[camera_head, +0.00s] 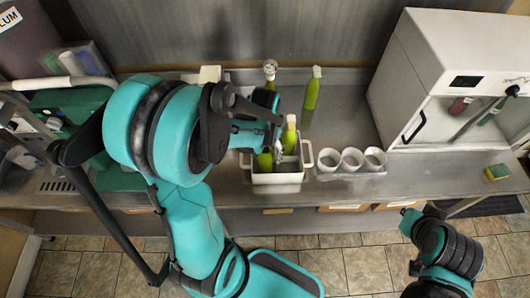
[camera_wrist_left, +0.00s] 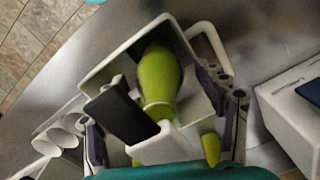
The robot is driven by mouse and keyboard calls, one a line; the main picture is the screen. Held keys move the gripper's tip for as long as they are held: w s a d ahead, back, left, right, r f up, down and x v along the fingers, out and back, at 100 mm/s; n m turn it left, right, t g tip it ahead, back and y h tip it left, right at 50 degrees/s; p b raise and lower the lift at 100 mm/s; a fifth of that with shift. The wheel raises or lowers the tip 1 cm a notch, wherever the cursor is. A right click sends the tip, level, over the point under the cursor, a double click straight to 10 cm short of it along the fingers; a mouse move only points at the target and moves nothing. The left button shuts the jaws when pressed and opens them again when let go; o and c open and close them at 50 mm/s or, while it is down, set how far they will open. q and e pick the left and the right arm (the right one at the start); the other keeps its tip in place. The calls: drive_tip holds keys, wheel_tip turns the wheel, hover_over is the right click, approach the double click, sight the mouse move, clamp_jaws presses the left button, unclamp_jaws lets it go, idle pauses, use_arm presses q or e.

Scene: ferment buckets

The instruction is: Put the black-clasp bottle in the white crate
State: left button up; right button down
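The white crate (camera_head: 278,189) stands at the counter's front edge, and its rim shows in the left wrist view (camera_wrist_left: 120,52). A green bottle (camera_wrist_left: 160,75) stands inside it, with a white top (camera_wrist_left: 165,147) and a black flat piece (camera_wrist_left: 118,115) beside the neck, likely the black clasp. In the head view this bottle (camera_head: 289,138) is partly behind my gripper. A second green bottle (camera_head: 265,161) is at the crate's left; its tip shows in the wrist view (camera_wrist_left: 211,148). My left gripper (camera_head: 279,138) is above the crate, its fingers (camera_wrist_left: 166,130) spread apart around the bottle's top.
Green bottles stand behind the crate, one at the right (camera_head: 312,90) and one partly hidden (camera_head: 270,74). Several white cups (camera_head: 351,159) stand right of the crate. A white cabinet (camera_head: 440,75) is at the right, with a sponge (camera_head: 497,172) near the edge. Counter behind the cups is clear.

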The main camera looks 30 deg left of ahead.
use_arm(q)
wheel_tip(320, 180, up, 12)
drive_tip(key=p, duration=0.3)
drive_tip(key=shift+s+d+r, duration=0.1)
drive_tip(key=shift+d+r, duration=0.1)
drive_tip(key=shift+r, duration=0.1)
drive_tip(key=s+d+r+m+t, duration=0.1)
drive_tip(key=s+d+r+t, duration=0.3)
drive_tip(key=s+d+t, duration=0.1)
drive_tip(key=shift+d+r+m+t, duration=0.35)
drive_tip(key=shift+d+t, duration=0.45)
drive_tip(key=shift+t, duration=0.3)
drive_tip(key=shift+f, duration=0.1)
